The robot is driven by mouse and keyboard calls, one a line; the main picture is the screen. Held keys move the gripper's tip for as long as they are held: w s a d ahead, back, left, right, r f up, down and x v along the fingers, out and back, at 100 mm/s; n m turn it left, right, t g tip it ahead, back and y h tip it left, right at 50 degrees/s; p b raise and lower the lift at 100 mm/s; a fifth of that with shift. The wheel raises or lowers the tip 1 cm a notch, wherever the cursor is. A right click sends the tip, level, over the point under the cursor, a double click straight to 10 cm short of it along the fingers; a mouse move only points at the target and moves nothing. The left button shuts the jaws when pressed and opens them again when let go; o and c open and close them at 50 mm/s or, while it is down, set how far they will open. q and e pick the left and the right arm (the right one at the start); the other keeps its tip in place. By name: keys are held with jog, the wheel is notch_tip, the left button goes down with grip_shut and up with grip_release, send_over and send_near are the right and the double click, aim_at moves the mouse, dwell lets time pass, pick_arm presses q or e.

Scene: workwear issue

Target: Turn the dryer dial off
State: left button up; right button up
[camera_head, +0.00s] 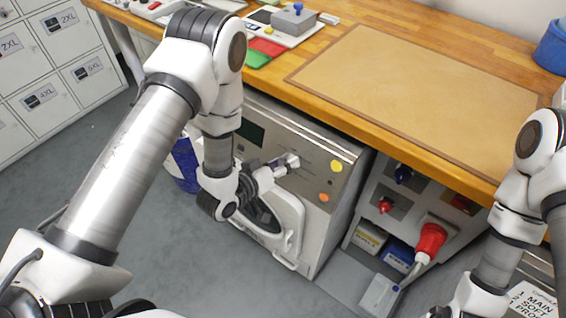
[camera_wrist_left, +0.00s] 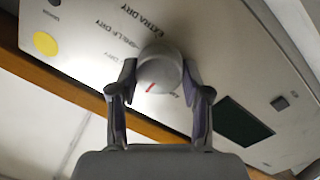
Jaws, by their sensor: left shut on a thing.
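The dryer (camera_head: 310,225) stands under the workbench, its front panel (camera_head: 315,160) tilted in view and its round door (camera_head: 262,215) below. The grey-white dial (camera_wrist_left: 158,70) has a red line on its face; it also shows in the head view (camera_head: 292,160), partly covered. My left gripper (camera_wrist_left: 158,78) is shut on the dial, one finger at each side. In the head view my left gripper (camera_head: 280,168) reaches the panel from the left. Printed words such as EXTRA DRY surround the dial; some are hidden by the fingers. My right gripper is out of view below my right arm.
A yellow button (camera_head: 336,166) and an orange button (camera_head: 323,197) sit on the panel right of the dial. The wooden workbench (camera_head: 505,185) overhangs the dryer. A red plug (camera_head: 431,240) and a socket panel are at the right. Grey lockers (camera_head: 60,70) stand at the left.

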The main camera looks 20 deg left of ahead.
pick_arm(q)
jog(key=shift+f, duration=0.1)
jog(key=o, duration=1.2)
jog(key=v, duration=0.7)
jog(key=shift+s+a, duration=0.1)
jog(key=shift+s, duration=0.15)
